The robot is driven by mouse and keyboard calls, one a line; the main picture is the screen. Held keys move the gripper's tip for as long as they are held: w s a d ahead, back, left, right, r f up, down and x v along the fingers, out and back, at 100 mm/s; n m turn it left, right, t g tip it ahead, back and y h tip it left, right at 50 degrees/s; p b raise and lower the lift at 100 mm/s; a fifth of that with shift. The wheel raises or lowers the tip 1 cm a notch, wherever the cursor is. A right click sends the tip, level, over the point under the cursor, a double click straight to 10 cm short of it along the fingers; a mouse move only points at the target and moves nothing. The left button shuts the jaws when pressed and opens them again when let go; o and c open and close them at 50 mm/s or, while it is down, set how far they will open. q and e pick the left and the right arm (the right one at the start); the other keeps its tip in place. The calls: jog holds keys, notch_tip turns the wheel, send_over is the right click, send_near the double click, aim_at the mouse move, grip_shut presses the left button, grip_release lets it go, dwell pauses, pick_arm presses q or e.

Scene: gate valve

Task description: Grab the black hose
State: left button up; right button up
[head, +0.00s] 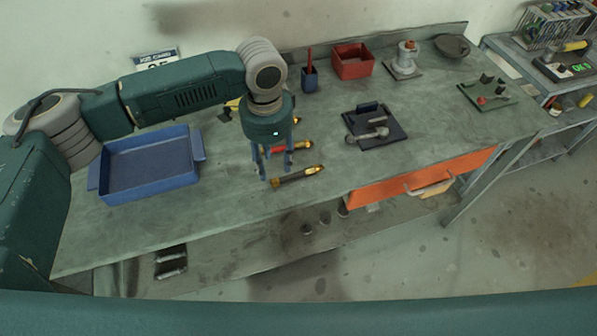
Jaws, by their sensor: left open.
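The black hose (296,178) is a short dark tube with brass-coloured ends, lying on the workbench near its front edge. My left gripper (277,173) points down over the hose's left part, with its fingers apart and empty. I cannot tell whether the fingertips touch the hose. A red hose (285,149) with brass ends lies just behind it, partly hidden by the fingers. My right gripper is not in view.
A blue tray (150,191) stands to the left on the workbench (230,215). A dark plate with a metal fitting (375,133) lies to the right. A red bin (352,67) stands at the back. An orange drawer (400,182) is under the front edge.

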aim_at(275, 180)
pick_arm(q)
jog(key=shift+f, duration=0.85)
notch_tip(275, 180, down, 5)
jog(key=p, duration=0.2)
jog(key=shift+p, duration=0.3)
jog(key=shift+f, duration=0.2)
grip_shut()
